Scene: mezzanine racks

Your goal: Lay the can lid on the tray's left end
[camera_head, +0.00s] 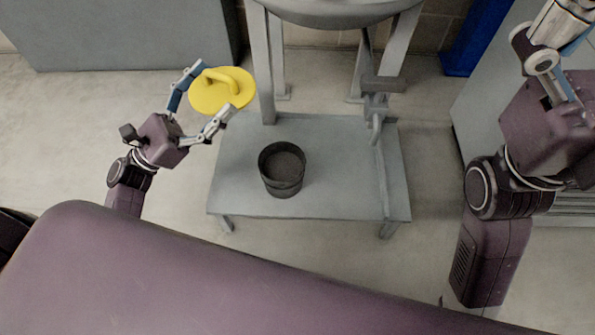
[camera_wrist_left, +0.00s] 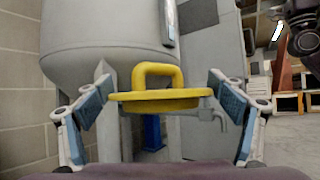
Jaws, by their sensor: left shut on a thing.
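The yellow can lid (camera_head: 206,97), a round disc with a raised loop handle, is in the grip of my left gripper (camera_head: 206,100), one finger on each side of its rim. In the left wrist view the lid (camera_wrist_left: 165,103) is about level, handle up, between the two fingers. It is in the air beyond the left edge of the grey tray (camera_head: 340,190), a low flat platform under the tank. A dark open can (camera_head: 283,180) stands upright on the tray, left of its middle. My right gripper (camera_head: 550,62) is at the upper right; its fingertips do not show clearly.
A grey tank (camera_head: 335,10) on legs stands over the tray's back, with a tap (camera_head: 376,112) hanging above the right part. The tray's left end is bare. A grey cabinet (camera_head: 120,35) is at the back left. A blue object (camera_head: 475,40) stands behind on the right.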

